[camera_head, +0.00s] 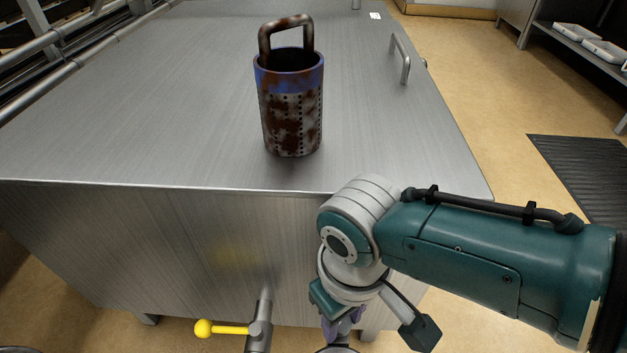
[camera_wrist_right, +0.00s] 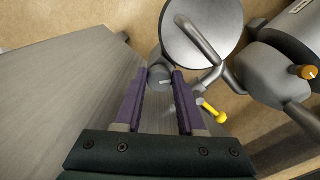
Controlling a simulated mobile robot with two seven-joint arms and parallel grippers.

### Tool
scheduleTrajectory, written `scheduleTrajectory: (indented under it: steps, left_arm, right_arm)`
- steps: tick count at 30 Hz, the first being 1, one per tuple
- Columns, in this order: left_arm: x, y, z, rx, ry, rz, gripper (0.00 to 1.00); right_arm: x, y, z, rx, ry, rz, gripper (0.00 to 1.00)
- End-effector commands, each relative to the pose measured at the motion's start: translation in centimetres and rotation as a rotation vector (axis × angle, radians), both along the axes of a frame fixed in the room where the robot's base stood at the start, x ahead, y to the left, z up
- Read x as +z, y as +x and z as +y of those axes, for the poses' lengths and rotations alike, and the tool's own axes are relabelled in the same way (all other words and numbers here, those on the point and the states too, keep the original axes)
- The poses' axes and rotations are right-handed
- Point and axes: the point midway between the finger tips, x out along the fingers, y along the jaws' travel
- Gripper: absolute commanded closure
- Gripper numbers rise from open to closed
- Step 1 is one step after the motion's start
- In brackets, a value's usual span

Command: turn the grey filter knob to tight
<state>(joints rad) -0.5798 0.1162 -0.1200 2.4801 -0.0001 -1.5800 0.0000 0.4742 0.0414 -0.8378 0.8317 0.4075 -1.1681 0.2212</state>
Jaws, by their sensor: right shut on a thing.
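The grey filter knob (camera_wrist_right: 160,76) shows in the right wrist view as a small round grey piece between the fingertips, with a light mark on its face. My right gripper (camera_wrist_right: 163,80) is shut on it, one purple finger on each side. In the head view the purple fingers of the right gripper (camera_head: 343,325) point down in front of the metal cabinet, and the knob cannot be made out there. I cannot read any tight mark. My left gripper is in neither view.
A yellow-handled lever (camera_head: 228,329) sits on a pipe left of the gripper. A large round grey lid (camera_wrist_right: 200,32) and an orange knob (camera_wrist_right: 309,72) are close by in the wrist view. A rusty perforated basket (camera_head: 290,115) stands on the steel cabinet top (camera_head: 150,110), otherwise mostly clear.

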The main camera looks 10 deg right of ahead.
Motion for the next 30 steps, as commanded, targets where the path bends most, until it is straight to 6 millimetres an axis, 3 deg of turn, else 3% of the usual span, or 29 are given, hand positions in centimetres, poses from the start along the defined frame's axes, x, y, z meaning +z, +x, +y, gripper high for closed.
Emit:
scheduleTrajectory:
  steps: [18, 30]
  left_arm:
    - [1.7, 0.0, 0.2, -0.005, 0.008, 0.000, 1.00]
    - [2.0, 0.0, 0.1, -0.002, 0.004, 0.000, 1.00]
  right_arm:
    - [0.1, 0.0, 0.3, -0.580, 0.001, 0.000, 1.00]
    - [0.1, 0.1, 0.4, -0.848, 0.001, -0.002, 1.00]
